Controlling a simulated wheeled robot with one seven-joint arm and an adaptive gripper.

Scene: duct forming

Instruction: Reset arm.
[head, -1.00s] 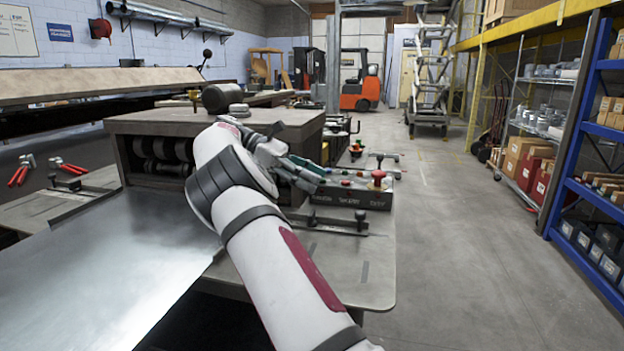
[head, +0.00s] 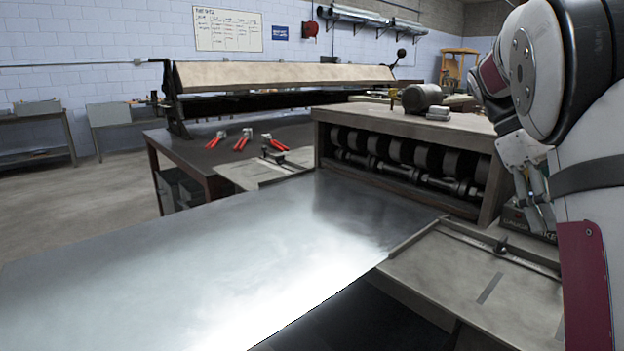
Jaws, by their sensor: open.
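My arm is folded up along the right edge of the head view. My gripper (head: 538,205) hangs below its wrist, pointing down, with its jaws open. It is at the right of the roller machine (head: 410,128), close to the control box (head: 512,217), which is mostly hidden behind it. I see nothing between its fingers, though they are small and partly covered by the arm. A large shiny metal sheet (head: 200,240) lies flat from the left foreground to the front of the roller machine, apart from the gripper.
A side table (head: 480,285) with a guide bar (head: 500,247) is below the gripper. Red-handled tools (head: 243,140) lie on a dark bench before a long sheet brake (head: 280,76). A dark cylinder (head: 422,97) rests on the roller machine. The floor at left (head: 85,195) is clear.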

